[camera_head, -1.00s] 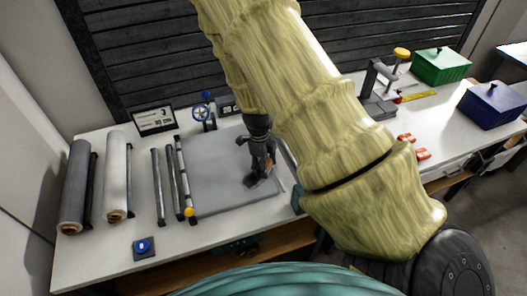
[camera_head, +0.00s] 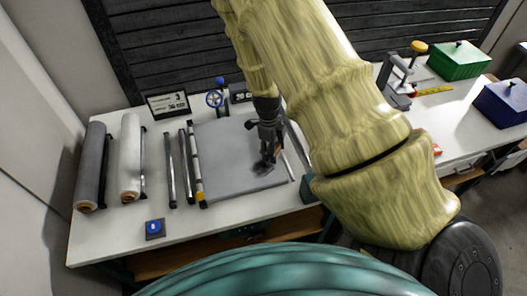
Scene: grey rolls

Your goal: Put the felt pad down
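My gripper (camera_head: 266,158) is dark and points down over the right half of a flat grey plate (camera_head: 225,165) on the white table. A small darker grey piece (camera_head: 262,170) shows at the fingertips, low over the plate or touching it. It may be the felt pad, but it is too small to tell. The fingers are small and partly overlap it, so I cannot tell whether they grip it.
A dark grey roll (camera_head: 91,165) and a pale roll (camera_head: 130,158) lie at the left, beside thin dark bars (camera_head: 171,170). A blue button box (camera_head: 154,229) is at the front. My arm covers the table's middle right.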

